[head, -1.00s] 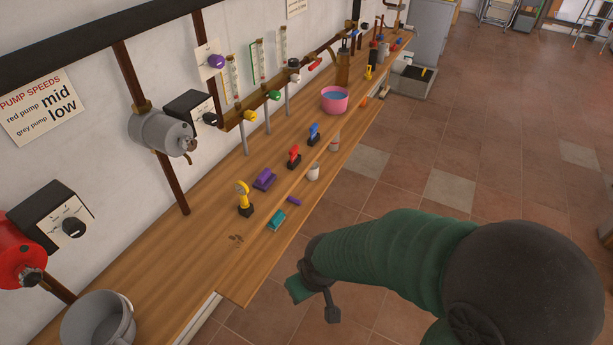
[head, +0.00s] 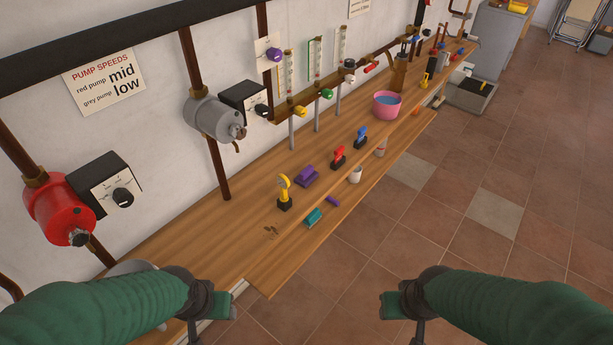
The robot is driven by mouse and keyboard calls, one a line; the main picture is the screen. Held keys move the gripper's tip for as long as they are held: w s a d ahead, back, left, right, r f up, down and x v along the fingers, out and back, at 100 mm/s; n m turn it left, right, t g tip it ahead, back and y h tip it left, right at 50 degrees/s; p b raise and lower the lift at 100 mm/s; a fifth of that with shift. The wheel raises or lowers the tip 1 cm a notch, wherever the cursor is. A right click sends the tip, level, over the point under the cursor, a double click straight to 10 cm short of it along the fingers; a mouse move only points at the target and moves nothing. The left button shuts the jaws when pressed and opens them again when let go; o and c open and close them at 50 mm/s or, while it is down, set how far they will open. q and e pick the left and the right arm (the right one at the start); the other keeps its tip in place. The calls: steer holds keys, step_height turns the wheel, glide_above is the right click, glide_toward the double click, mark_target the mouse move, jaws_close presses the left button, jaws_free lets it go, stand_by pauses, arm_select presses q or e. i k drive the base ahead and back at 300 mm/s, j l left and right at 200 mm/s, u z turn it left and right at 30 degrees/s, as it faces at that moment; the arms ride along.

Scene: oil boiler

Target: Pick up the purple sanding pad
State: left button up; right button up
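A purple block (head: 306,175) with a raised upper part lies on the wooden bench, between a yellow-handled tool and a red-handled tool. A smaller purple piece (head: 333,200) lies nearer the bench's front edge, beside a teal block (head: 313,217). I cannot tell for certain from shape which is the sanding pad; the larger block looks more like one. My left gripper (head: 211,312) is over the bench's near end, apart from both purple things. My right gripper (head: 403,314) is over the floor in front of the bench. Both look open and empty.
The yellow tool (head: 284,192), red tool (head: 338,157) and blue tool (head: 360,137) stand upright near the block. A white jar (head: 355,175) and a pink bucket (head: 387,104) are farther along. Pipes and pumps line the wall. The tiled floor (head: 400,235) is clear.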

mark_target(308, 175)
steer(key=i+z, duration=0.75)
steer(key=i+j+z, duration=0.4)
steer(key=l, duration=0.1)
